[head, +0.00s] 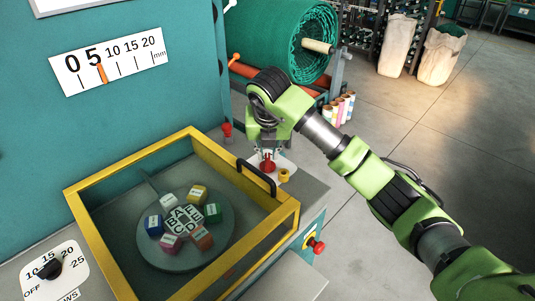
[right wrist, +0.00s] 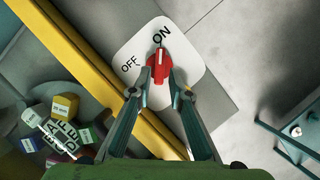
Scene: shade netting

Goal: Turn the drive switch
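The drive switch is a red knob (right wrist: 159,66) on a white plate (right wrist: 190,52) marked OFF and ON. In the right wrist view its pointer end faces up the picture, close to the word ON, with OFF to its left. My right gripper (right wrist: 159,80) has one fingertip on each side of the knob, with no clear gap between. In the head view the right gripper (head: 268,151) comes down over the red knob (head: 267,164) and hides part of the plate. My left gripper is not in view.
A yellow-framed guard (head: 160,160) with a black handle (head: 256,180) stands beside the switch, over a disc (head: 150,240) with coloured cubes. A red stop button (head: 317,246) is on the front side. A dial (head: 48,268) is lower left. Green netting (head: 285,40) is behind.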

